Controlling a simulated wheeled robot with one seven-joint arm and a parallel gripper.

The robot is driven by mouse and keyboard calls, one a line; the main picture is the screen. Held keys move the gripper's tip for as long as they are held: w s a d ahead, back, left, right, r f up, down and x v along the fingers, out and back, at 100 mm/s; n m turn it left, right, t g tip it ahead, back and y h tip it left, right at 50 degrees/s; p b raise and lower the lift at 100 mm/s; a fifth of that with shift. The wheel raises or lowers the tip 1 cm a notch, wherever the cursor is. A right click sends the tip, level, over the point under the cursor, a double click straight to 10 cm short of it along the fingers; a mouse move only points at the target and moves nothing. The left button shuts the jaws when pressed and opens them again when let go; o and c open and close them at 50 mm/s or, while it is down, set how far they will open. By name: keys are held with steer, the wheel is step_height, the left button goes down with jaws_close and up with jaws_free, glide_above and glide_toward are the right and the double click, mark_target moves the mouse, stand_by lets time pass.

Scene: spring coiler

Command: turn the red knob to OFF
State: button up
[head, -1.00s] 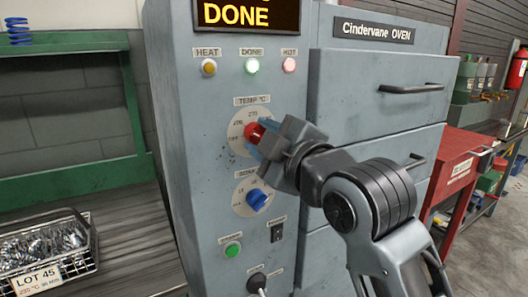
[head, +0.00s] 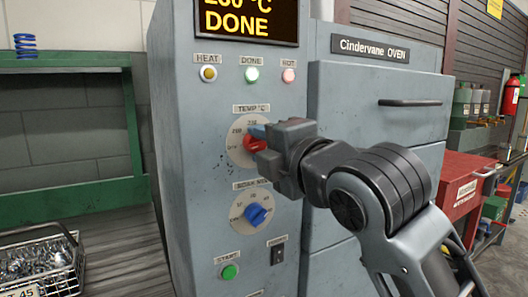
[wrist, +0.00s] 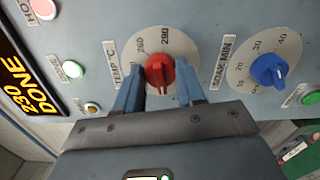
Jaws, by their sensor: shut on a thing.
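The red knob (head: 252,144) sits on the TEMP °C dial (head: 236,146) on the grey oven's control panel. In the wrist view the red knob (wrist: 160,73) stands between the two blue fingers of my gripper (wrist: 160,90), which is shut on it. In the head view my gripper (head: 262,139) reaches the knob from the right and covers the right part of the dial. The OFF mark is too small to read surely, and I cannot tell exactly which mark the knob points at.
A blue SOAK MIN knob (head: 256,215) is just below, with a green button (head: 229,272) and a black switch (head: 278,254) lower down. The display (head: 246,20) reads DONE. A wire basket (head: 42,265) stands at left. A drawer handle (head: 410,103) is at right.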

stand_by(0.3)
steer(key=o, duration=1)
steer(key=shift+o, duration=0.2)
steer(key=v, duration=0.7)
steer(key=shift+s+d+b, duration=0.2)
steer(key=shift+s+b, duration=0.1)
steer(key=shift+f, duration=0.1)
